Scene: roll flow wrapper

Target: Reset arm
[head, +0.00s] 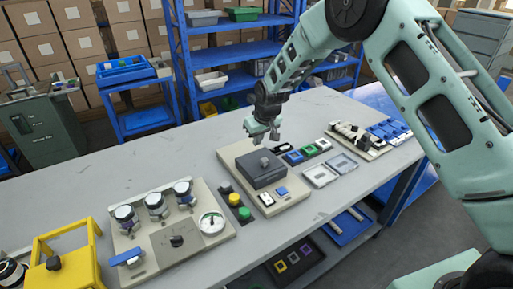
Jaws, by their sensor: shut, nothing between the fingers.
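My gripper (264,130) is at the end of my pale green arm, which comes in from the upper right and bends down. It hangs over the back edge of a beige panel (229,154) with a dark grey box and knob (261,168). The gripper points down, is shut and holds nothing. It appears apart from the box; its exact height above the table is hard to tell.
The grey table (330,107) carries a panel with valves and a gauge (211,222), a yellow stand (66,257), coloured buttons (234,199), small frames (320,175) and a rack of switches (367,141). Blue shelving (181,68) stands behind. The table's back middle is clear.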

